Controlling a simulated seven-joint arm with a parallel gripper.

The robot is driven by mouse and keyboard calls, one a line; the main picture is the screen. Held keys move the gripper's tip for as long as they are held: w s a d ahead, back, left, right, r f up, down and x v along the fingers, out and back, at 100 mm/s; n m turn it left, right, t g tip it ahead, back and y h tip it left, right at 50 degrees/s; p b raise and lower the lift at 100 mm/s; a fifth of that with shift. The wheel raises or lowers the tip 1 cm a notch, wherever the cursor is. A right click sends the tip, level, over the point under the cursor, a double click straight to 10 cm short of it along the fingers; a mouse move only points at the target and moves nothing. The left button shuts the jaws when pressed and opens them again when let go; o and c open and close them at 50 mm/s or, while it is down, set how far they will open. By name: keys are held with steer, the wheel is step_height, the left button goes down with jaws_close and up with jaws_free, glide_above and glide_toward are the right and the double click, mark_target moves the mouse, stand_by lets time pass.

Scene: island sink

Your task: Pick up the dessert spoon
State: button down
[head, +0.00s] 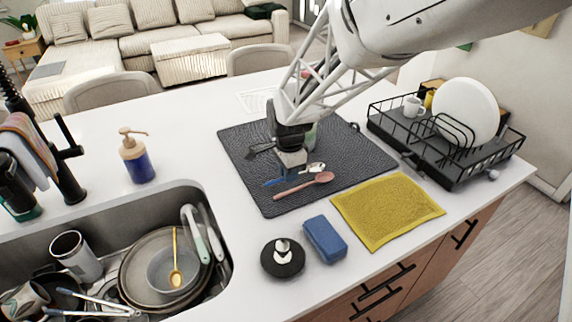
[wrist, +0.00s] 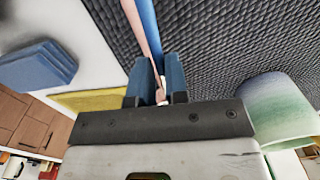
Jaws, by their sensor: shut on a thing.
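The dessert spoon, with a silver bowl (head: 317,168) and what looks like a blue handle (head: 273,182), is at the dark mat (head: 345,160) in the head view. My gripper (head: 291,172) is over its middle, pointing down. In the wrist view the blue handle (wrist: 147,18) runs up from between my fingers (wrist: 158,88), which are shut on the spoon. Whether it touches the mat is unclear. A pink-brown spoon (head: 305,185) lies close beside it on the front side; its handle shows alongside in the wrist view (wrist: 138,30).
A greenish cup (wrist: 280,105) stands close to my gripper, partly hidden in the head view. A blue sponge (head: 325,239), a yellow cloth (head: 388,210) and a black-based stopper (head: 283,259) lie in front. A dish rack (head: 455,178) stands right; a full sink (head: 215,205) is left.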

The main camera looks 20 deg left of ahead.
steer(key=s+d, duration=0.2)
steer(key=s, duration=0.1)
steer(key=s+d, duration=0.2)
steer(key=s, duration=0.1)
steer(key=s+d+r, duration=0.1)
steer(key=s, duration=0.2)
steer(key=shift+d, duration=0.4)
steer(key=shift+w, duration=0.1)
stand_by(0.4)
steer(key=shift+w+a+r+m+g+y, duration=0.3)
steer(key=shift+w+a+m+y, duration=0.1)
steer(key=shift+w+a, duration=0.1)
steer(key=w+a+r+m+g+y, duration=0.1)
steer(key=w+a+r+m+y, duration=0.25)
steer(key=w+r+y, duration=0.5)
steer(key=w+a+r+m+g+y, duration=0.15)
steer(key=w+a+r+y, duration=0.35)
steer(key=w, duration=0.6)
steer(key=w+d+r+m+t+y, duration=0.2)
steer(key=w+d+r+t+y, duration=0.1)
steer(key=w+r, duration=0.5)
steer(key=shift+w+d+m+y, duration=0.25)
steer(key=shift+w+m+y, duration=0.15)
steer(key=shift+w, duration=0.25)
steer(key=shift+f, duration=0.15)
